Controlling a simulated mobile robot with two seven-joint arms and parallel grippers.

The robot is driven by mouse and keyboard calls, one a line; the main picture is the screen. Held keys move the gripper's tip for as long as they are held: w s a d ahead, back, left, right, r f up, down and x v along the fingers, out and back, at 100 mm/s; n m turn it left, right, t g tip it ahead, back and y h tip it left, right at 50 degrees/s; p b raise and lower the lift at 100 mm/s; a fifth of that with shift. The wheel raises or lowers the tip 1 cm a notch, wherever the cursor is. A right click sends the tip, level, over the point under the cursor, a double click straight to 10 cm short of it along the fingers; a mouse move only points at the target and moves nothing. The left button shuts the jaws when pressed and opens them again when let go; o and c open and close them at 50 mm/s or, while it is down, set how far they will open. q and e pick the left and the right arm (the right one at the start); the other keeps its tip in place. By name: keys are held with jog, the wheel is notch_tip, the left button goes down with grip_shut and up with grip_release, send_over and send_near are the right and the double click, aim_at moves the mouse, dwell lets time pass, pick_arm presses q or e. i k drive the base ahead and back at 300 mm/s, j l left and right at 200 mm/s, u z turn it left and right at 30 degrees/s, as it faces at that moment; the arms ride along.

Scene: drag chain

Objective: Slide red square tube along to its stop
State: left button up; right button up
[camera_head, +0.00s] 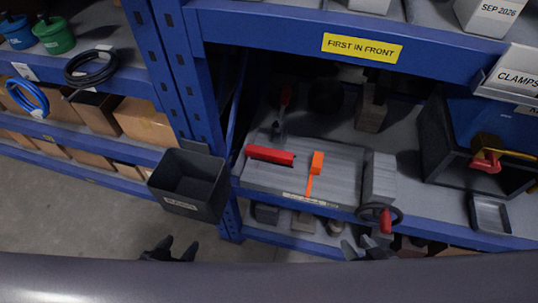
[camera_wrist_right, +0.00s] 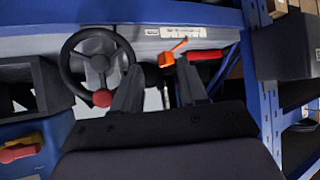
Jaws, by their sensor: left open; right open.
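The red square tube (camera_head: 270,155) lies on a grey fixture (camera_head: 330,191) on the shelf, towards its left side. An orange piece with a thin arm (camera_head: 317,163) stands just right of the tube. In the right wrist view the red tube (camera_wrist_right: 205,54) shows beyond the orange piece (camera_wrist_right: 167,58). My left gripper (camera_head: 170,247) is open and empty, low at the front, well short of the shelf. My right gripper (camera_head: 356,246) is open and empty below the fixture's front right; its fingers also show in the right wrist view (camera_wrist_right: 160,90). Neither gripper touches the tube.
A black handwheel with a red knob (camera_head: 380,214) projects at the fixture's front right. A dark bin (camera_head: 190,184) hangs on the rack post at left. A small grey tray (camera_head: 490,214) and a large black bin (camera_head: 440,150) stand right. Floor shows at lower left.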

aim_at(271, 154)
jog(key=j, duration=1.45)
jog(key=k+z, duration=0.05)
